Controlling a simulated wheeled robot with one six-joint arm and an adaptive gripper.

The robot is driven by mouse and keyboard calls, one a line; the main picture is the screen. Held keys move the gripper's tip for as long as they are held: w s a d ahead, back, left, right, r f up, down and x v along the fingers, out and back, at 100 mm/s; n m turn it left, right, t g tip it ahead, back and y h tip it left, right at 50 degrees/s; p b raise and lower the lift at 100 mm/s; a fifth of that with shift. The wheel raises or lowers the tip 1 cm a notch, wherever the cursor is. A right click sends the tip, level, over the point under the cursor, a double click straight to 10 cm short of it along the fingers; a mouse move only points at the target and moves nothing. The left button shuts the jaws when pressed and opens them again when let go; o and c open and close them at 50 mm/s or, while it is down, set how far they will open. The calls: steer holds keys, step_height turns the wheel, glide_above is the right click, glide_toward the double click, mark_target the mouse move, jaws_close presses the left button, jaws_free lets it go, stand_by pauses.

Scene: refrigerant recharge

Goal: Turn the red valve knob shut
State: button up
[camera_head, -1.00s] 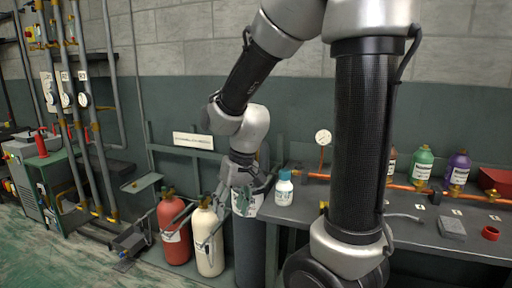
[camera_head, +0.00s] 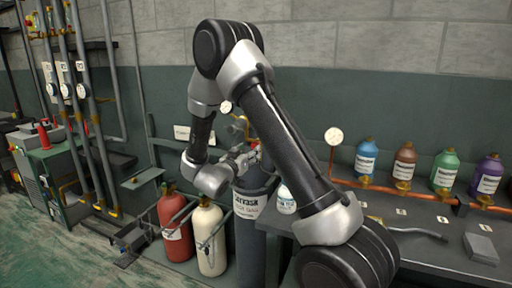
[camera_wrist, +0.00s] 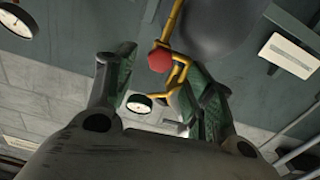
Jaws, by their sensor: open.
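The red valve knob (camera_wrist: 160,60) shows in the wrist view, on a brass-yellow valve (camera_wrist: 179,72) beside a rounded grey cylinder top (camera_wrist: 215,25). My gripper (camera_wrist: 160,66) is open, with one finger to the left of the knob and one to its right. The knob lies between the fingertips in the picture; I see no clear contact. In the head view my gripper (camera_head: 242,160) is at the top of the dark grey labelled cylinder (camera_head: 250,235). A small red spot shows there, partly hidden by the gripper.
A red cylinder (camera_head: 175,228) and a cream cylinder (camera_head: 210,240) stand left of the grey one. A white-capped bottle (camera_head: 286,200) is close on its right. A bench (camera_head: 400,245) with a copper manifold, gauge (camera_head: 333,136) and several coloured bottles lies to the right.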

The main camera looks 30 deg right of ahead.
steer(key=x, duration=0.7)
steer(key=c, duration=1)
steer(key=shift+c, duration=0.2)
